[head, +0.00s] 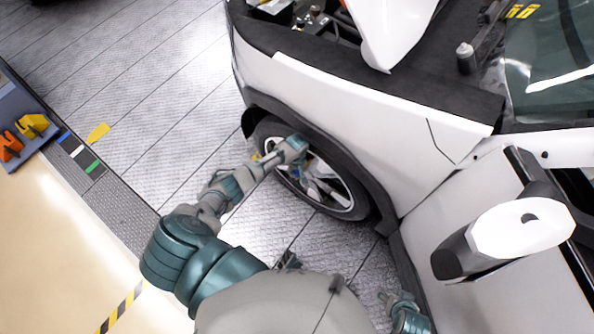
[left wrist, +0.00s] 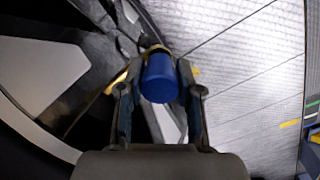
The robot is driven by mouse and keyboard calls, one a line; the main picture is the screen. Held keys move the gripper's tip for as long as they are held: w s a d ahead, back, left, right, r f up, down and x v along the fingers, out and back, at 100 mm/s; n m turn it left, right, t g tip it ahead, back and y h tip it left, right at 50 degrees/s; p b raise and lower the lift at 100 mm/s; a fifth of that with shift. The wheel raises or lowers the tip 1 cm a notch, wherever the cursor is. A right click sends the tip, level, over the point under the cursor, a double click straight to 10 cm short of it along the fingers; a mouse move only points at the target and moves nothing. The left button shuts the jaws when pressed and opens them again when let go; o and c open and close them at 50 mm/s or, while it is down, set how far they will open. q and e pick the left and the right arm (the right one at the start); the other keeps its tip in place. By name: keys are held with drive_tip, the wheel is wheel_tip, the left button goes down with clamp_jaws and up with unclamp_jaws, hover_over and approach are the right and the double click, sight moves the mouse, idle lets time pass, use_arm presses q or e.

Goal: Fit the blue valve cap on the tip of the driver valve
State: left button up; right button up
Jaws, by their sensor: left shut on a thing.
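The blue valve cap (left wrist: 161,80) sits between the fingertips of my left gripper (left wrist: 158,88) in the left wrist view. The gripper is shut on it. A dark and gold ring (left wrist: 157,50) shows at the cap's far end. I cannot tell whether it is the valve tip or touches the cap. In the head view my left gripper (head: 312,183) is at the front wheel (head: 347,205) of the white car, over the spokes. The cap and valve cannot be made out there. Part of my right arm shows at the bottom, but its jaws are unclear.
The white car fender (head: 340,100) rises above the wheel, with the hood area open. A bench (head: 20,120) with orange and yellow items stands at the far left. The grey floor (head: 150,90) left of the wheel is clear, apart from coloured tape marks.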

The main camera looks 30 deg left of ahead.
use_arm(q)
drive_tip(key=shift+f+b, duration=0.35)
drive_tip(key=shift+f, duration=0.2)
drive_tip(key=o, duration=1)
drive_tip(key=shift+r, duration=0.1)
wheel_tip(320, 180, up, 12)
drive_tip(key=shift+f, duration=0.15)
